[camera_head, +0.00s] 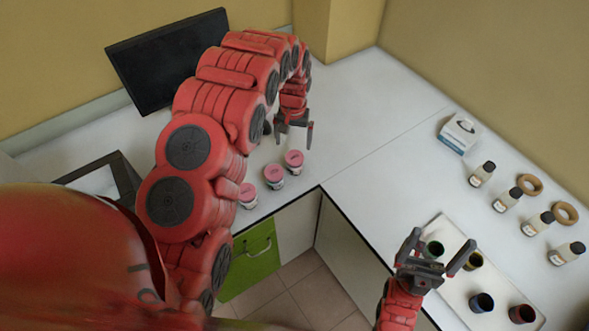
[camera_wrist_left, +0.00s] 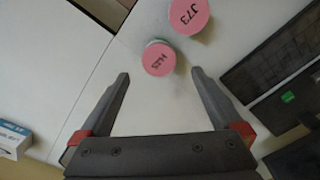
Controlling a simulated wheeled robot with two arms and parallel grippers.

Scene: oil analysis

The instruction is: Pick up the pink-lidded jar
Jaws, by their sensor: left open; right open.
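Three jars with pink lids stand in a row on the white counter: a near one (camera_head: 247,194), a middle one (camera_head: 274,176) and a far one (camera_head: 293,161). My left gripper (camera_head: 294,132) is open, pointing down just behind the far jar. In the left wrist view, a pink-lidded jar (camera_wrist_left: 158,58) lies ahead, between the lines of the open fingers (camera_wrist_left: 160,74), at about the fingertips; nothing is gripped. A second pink lid (camera_wrist_left: 188,14), marked J73, is beyond it. My right gripper (camera_head: 440,246) is open and empty above the right counter, by a tray.
The tray (camera_head: 440,226) holds several dark cups. Several labelled bottles (camera_head: 507,200), tan rings (camera_head: 529,185) and a white-blue box (camera_head: 459,133) stand at right. A black monitor (camera_head: 170,62) is behind my left arm. The counter right of the jars is clear.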

